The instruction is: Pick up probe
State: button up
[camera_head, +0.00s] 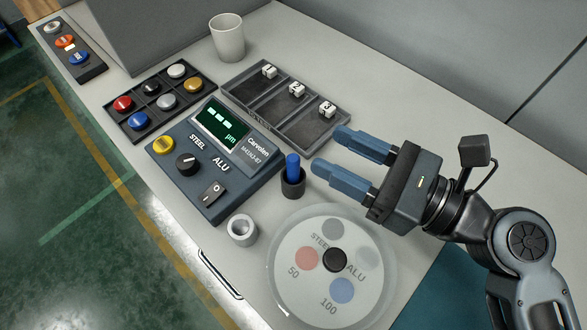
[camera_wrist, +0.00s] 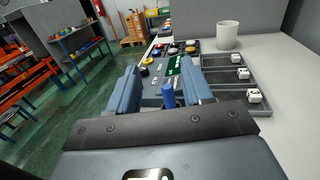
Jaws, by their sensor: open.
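The probe (camera_head: 293,164) is a blue cylinder standing upright in a small black holder (camera_head: 293,187), beside the right corner of the Carvolen gauge (camera_head: 217,158). My gripper (camera_head: 329,152) is open and empty, a little to the right of the probe, with its blue fingers pointing left towards it. In the wrist view the probe (camera_wrist: 168,95) shows between the two fingers (camera_wrist: 159,76), nearer the right one. In the head view the probe is apart from the fingertips. The holder hides the probe's lower end.
A round disc (camera_head: 289,288) marked STEEL, ALU, 50 and 100 lies in front. A grey ring-shaped cup (camera_head: 242,229) stands beside the gauge. Behind are a numbered tray (camera_head: 252,92), a tray of coloured caps (camera_head: 142,121) and a white cup (camera_head: 228,40). The right table area is clear.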

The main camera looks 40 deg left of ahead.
send_near(299, 165)
jog(key=a, duration=0.1)
jog(key=a+b, duration=0.1)
jog(key=a, duration=0.1)
jog(key=shift+s+a+f, duration=0.2)
jog(key=shift+a+f, duration=0.05)
jog(key=shift+s+a+r+p, duration=0.1)
jog(key=shift+a+r+p, duration=0.2)
jog(key=shift+a, duration=0.3)
jog(key=shift+s+a+f+p, duration=0.1)
jog(key=shift+a+p, duration=0.1)
jog(key=shift+a, duration=0.85)
jog(key=shift+s+a+r+p, duration=0.1)
jog(key=shift+a+p, duration=0.1)
jog(key=shift+a, duration=0.85)
jog(key=shift+s+a+f+p, duration=0.1)
jog(key=shift+a+p, duration=0.1)
jog(key=shift+a, duration=0.85)
grip_shut()
